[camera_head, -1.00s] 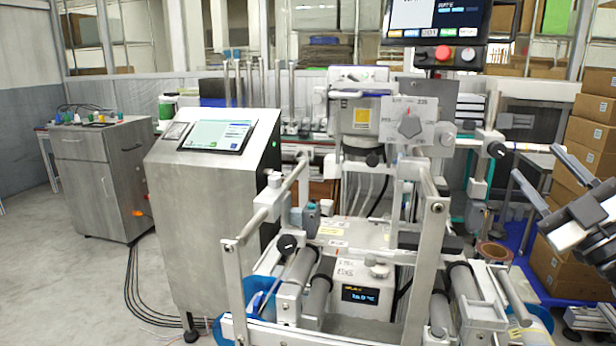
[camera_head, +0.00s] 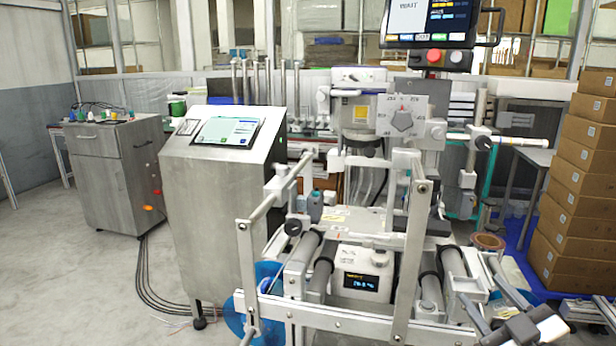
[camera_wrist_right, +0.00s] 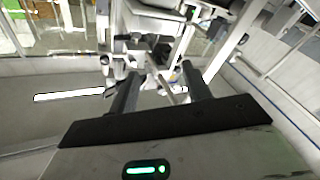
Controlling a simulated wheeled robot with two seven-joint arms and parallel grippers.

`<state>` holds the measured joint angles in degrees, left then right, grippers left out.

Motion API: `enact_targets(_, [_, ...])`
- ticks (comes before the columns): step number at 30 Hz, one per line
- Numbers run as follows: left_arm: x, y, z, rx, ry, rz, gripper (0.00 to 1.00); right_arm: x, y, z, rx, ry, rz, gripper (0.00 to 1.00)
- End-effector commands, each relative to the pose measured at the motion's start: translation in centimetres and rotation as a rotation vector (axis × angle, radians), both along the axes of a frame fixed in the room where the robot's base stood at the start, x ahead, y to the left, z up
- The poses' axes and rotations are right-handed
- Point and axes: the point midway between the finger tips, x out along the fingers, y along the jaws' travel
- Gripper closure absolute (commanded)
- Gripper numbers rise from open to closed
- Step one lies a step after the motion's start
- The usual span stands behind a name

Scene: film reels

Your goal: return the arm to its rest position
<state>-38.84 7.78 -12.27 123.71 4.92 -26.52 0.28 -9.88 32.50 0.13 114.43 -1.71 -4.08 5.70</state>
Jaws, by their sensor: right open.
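My right gripper (camera_head: 490,303) is low at the bottom right of the head view, in front of the right side of the film machine (camera_head: 418,260). Its two dark fingers also show in the wrist view (camera_wrist_right: 158,75), spread apart with nothing held between them. The machine's frame and rollers lie beyond the fingers there. In the head view I cannot tell how close the fingertips are to the machine's right-hand parts. My left gripper is in neither current view.
A blue reel (camera_head: 236,318) sits at the machine's lower left. A bare white spindle (camera_head: 515,141) sticks out at upper right. A steel cabinet with a screen (camera_head: 225,131) stands left, and stacked cartons (camera_head: 575,205) stand right. Open floor (camera_head: 75,275) lies at far left.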

Motion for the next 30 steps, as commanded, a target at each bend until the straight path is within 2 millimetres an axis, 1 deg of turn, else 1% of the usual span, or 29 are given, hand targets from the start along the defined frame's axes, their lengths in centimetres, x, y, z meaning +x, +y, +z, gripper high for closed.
enact_targets(1, [-0.1,0.0,0.0,0.002,0.004,0.0,0.64,-1.3,1.4,-3.0,0.049,0.084,-0.001,0.51])
enact_targets(2, [-0.2,0.0,0.0,0.003,0.005,0.0,0.64,-2.2,2.3,-4.9,0.077,0.138,-0.002,0.51])
enact_targets(3, [-0.3,0.0,-0.1,0.004,0.009,0.0,0.64,-3.6,3.6,-7.3,0.116,0.212,-0.006,0.51])
enact_targets(5, [-0.4,0.1,-0.2,0.007,0.015,0.0,0.64,-6.0,5.7,-10.6,0.176,0.327,-0.011,0.51])
enact_targets(6, [-0.5,0.1,-0.3,0.009,0.018,-0.001,0.64,-7.7,7.1,-12.6,0.213,0.401,-0.013,0.51])
enact_targets(8, [-0.6,0.1,-0.4,0.013,0.023,-0.001,0.64,-10.3,9.1,-15.1,0.265,0.505,-0.018,0.51])
enact_targets(9, [-0.6,0.1,-0.4,0.014,0.024,-0.002,0.64,-11.9,10.3,-16.4,0.298,0.567,-0.02,0.51])
enact_targets(12, [-0.6,0.2,-0.3,0.018,0.024,-0.002,0.64,-15.5,12.9,-18.8,0.364,0.697,-0.023,0.51])
enact_targets(15, [-0.6,0.2,-0.3,0.019,0.023,-0.003,0.64,-17.8,14.7,-19.9,0.407,0.778,-0.026,0.51])
enact_targets(18, [-0.6,0.2,-0.2,0.02,0.023,-0.004,0.64,-18.9,15.5,-20.4,0.427,0.818,-0.025,0.51])
enact_targets(30, [-0.6,0.2,-0.3,0.02,0.021,-0.005,0.64,-19.0,15.6,-20.5,0.428,0.823,-0.025,0.51])
